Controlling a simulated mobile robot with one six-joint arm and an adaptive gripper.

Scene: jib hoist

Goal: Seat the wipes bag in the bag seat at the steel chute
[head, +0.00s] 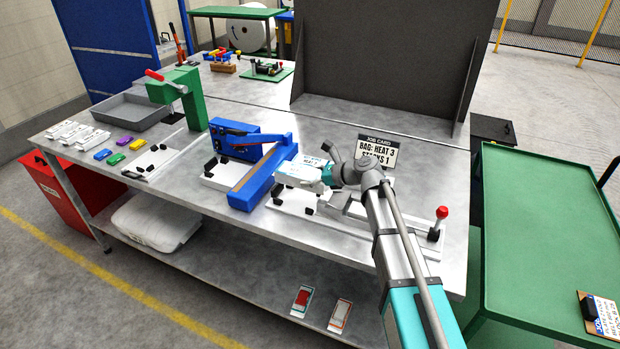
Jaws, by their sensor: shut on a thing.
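The wipes bag (300,173), white and pale teal with dark print, is in my gripper (330,177) in the head view. My gripper is shut on it, and it is beside the blue heat sealer's right end, over the worktop. The steel chute (345,207) appears to be the grey metal piece below and right of the bag, on a light base plate with black knobs. My arm covers much of this fixture. The bag seat cannot be made out clearly, and I cannot tell whether the bag touches anything below it.
The blue sealer (262,178) stands close left of the bag. A red-knobbed lever (441,212) rises right of my arm. A green press (180,90) and grey tray (130,112) stand farther left.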

